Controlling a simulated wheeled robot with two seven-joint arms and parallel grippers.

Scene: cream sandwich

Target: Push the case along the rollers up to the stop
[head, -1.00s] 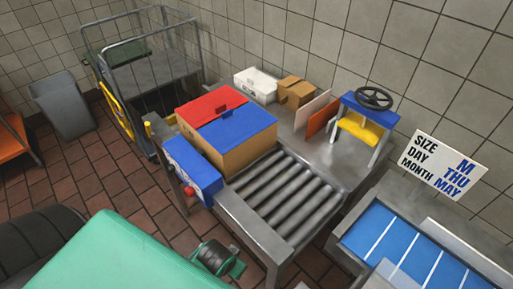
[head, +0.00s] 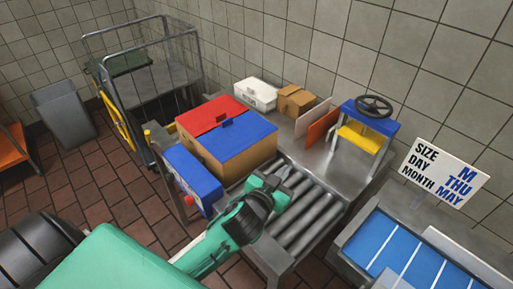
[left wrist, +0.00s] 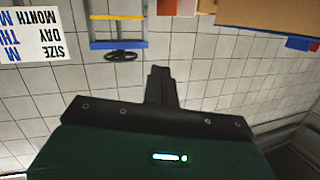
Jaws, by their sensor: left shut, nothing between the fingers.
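The case (head: 236,155) is a cardboard box with a red and blue top. It sits at the far left end of the roller track (head: 318,205). My left gripper (head: 284,174) is over the rollers, just right of the case's cardboard side, with a small gap seen between them. Its fingers are shut and empty; they also show in the left wrist view (left wrist: 160,84), where part of the case (left wrist: 262,16) appears upside down at the top right. I cannot make out the stop for sure. My right gripper is not in view.
A blue box with a red button (head: 193,178) stands beside the track's left side. Small cartons (head: 296,100), upright panels (head: 318,125) and a blue and yellow stand with a black wheel (head: 366,125) are on the metal table behind. Bare rollers lie right of my gripper.

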